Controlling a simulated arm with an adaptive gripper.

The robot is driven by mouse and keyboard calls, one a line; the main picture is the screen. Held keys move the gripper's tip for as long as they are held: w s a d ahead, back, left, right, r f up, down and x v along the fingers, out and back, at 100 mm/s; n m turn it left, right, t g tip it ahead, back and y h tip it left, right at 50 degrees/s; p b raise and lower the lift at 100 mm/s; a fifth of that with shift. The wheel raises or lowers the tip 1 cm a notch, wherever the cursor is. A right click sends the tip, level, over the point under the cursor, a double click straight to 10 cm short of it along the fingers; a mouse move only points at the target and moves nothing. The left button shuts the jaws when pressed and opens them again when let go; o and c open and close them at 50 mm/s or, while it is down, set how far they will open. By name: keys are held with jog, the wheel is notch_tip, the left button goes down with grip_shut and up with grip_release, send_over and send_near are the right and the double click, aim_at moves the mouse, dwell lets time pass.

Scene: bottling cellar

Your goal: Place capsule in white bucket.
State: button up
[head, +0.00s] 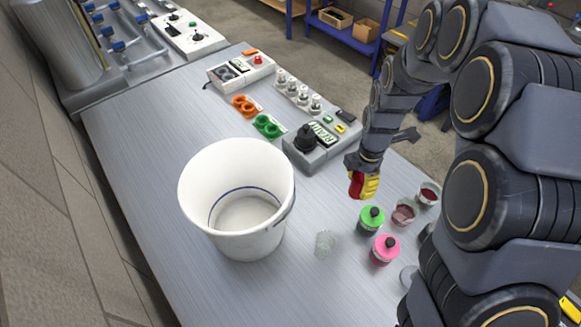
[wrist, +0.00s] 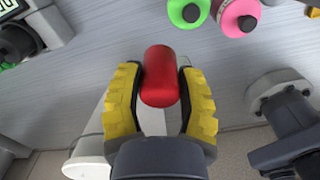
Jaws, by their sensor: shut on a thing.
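The red capsule (wrist: 160,75) is gripped between the yellow-padded fingers of my gripper (wrist: 161,92) in the wrist view. In the head view, my gripper (head: 364,187) is right of the white bucket (head: 237,240), with the red capsule (head: 355,184) showing at its fingers. The capsule is outside the bucket and seems to be above the table, but its exact height is hard to tell. The bucket stands upright and open on the table, and its visible floor looks empty. I cannot make out the bucket in the wrist view.
A clear cup (head: 325,244) stands right of the bucket. A green-topped bottle (head: 370,219), a pink-topped bottle (head: 384,249) and small cups with dark red contents (head: 403,212) are near my gripper. A grey device (head: 313,150) stands behind. The table's left part is clear.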

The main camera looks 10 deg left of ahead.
notch_tip(320, 180, up, 11)
jog(key=shift+f, duration=0.15)
jog(key=w+a+m, duration=0.2)
jog(key=a, duration=1.2)
jog(key=m, duration=0.3)
send_over(239, 215)
notch_tip(239, 215, down, 18)
jog(key=shift+r, duration=0.1)
jog(key=shift+f, duration=2.6)
jog(key=shift+f, duration=0.1)
jog(key=o, duration=0.4)
jog(key=shift+c, duration=0.2)
